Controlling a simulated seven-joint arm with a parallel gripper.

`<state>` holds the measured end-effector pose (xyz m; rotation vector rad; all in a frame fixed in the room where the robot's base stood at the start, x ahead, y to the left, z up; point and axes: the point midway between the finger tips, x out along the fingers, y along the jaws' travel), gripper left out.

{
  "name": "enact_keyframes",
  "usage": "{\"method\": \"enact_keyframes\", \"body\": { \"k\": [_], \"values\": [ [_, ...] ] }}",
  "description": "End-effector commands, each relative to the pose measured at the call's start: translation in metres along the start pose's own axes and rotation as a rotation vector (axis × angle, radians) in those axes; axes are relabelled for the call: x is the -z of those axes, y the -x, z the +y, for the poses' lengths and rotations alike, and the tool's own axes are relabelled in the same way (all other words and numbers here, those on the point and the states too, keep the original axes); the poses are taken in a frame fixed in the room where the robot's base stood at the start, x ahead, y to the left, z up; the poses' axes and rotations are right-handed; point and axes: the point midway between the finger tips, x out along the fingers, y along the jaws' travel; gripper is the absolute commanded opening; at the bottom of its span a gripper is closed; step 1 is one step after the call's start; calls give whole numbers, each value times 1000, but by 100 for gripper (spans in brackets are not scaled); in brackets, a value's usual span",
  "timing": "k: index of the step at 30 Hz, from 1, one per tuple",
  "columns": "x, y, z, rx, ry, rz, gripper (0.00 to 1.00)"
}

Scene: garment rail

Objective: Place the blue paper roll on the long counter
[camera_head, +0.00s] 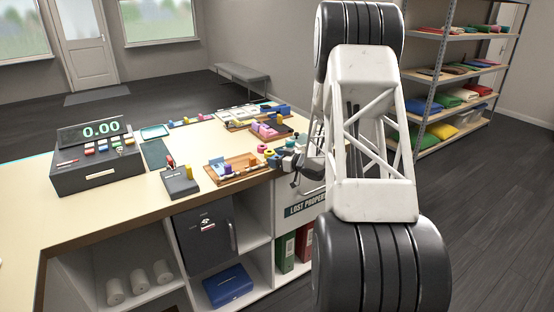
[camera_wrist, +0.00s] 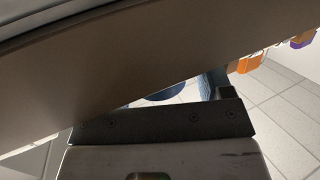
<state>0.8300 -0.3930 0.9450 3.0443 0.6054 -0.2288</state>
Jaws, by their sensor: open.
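The long counter (camera_head: 100,207) has a pale top and stands left of my arm. My gripper (camera_head: 284,165) is at the counter's right end, by its edge, close to small coloured round pieces (camera_head: 267,154). It is open, with nothing visibly held. I cannot make out the blue paper roll for certain in the head view. In the wrist view a dark blue rounded shape (camera_wrist: 166,92) shows in a gap beneath the large brown surface; most of it is hidden, and I cannot tell if it is the roll.
A cash register (camera_head: 97,165), a card terminal (camera_head: 180,182) and a wooden tray (camera_head: 232,175) of small items stand on the counter. Grey rolls (camera_head: 138,281) and a blue box (camera_head: 228,286) sit in the shelves below. A storage rack (camera_head: 440,75) stands at right. The counter's left front is clear.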

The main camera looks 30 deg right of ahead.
Motion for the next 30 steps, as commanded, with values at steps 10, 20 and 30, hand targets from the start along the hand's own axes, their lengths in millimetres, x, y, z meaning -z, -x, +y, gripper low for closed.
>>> {"method": "enact_keyframes", "body": {
  "k": [10, 20, 30],
  "values": [
    [1, 25, 1, -2, 1, 0, 73],
    [1, 65, 0, -1, 0, 0, 73],
    [1, 78, 0, 0, 0, 0, 73]
  ]
}}
